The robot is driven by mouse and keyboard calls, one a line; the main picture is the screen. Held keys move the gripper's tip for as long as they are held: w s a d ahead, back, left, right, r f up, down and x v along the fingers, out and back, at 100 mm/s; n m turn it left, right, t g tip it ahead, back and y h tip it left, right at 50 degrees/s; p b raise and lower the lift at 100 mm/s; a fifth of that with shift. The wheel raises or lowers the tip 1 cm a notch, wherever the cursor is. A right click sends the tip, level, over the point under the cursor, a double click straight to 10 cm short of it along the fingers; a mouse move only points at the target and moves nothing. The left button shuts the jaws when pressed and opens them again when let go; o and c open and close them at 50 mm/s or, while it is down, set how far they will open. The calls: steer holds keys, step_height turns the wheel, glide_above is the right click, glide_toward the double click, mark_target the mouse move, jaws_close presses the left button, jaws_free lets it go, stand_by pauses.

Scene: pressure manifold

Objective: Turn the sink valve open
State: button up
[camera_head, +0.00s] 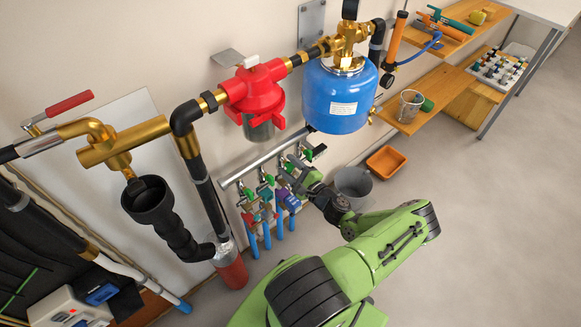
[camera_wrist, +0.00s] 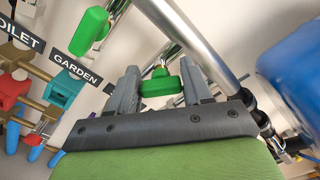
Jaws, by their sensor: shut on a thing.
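My gripper (camera_wrist: 160,74) has its two grey fingers on either side of a small green valve handle (camera_wrist: 160,85) and is shut on it. The handle lies crosswise between the fingers in the wrist view. Its label is hidden, so I cannot read whether it is the sink valve. Another green handle (camera_wrist: 90,31) is to the left, near the GARDEN label (camera_wrist: 77,66); a TOILET label (camera_wrist: 24,33) is farther left. In the head view my gripper (camera_head: 288,172) is at the row of green-handled valves below the grey manifold pipe (camera_head: 262,159), partly hiding them.
A blue tank (camera_head: 338,95) and a red filter (camera_head: 254,88) hang above the manifold. Below are blue pipes (camera_head: 266,236), a grey bucket (camera_head: 353,184) and an orange tray (camera_head: 386,162). A black drain pipe (camera_head: 168,215) is at left. The floor at right is clear.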

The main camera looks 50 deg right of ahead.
steer(key=n, duration=0.7)
steer(key=shift+f, duration=0.15)
stand_by(0.6)
steer(key=o, duration=1)
steer(key=shift+c, duration=0.2)
steer(key=p+v, duration=0.2)
steer(key=v, duration=1.3)
steer(key=shift+s, duration=0.4)
steer(key=shift+a, duration=0.1)
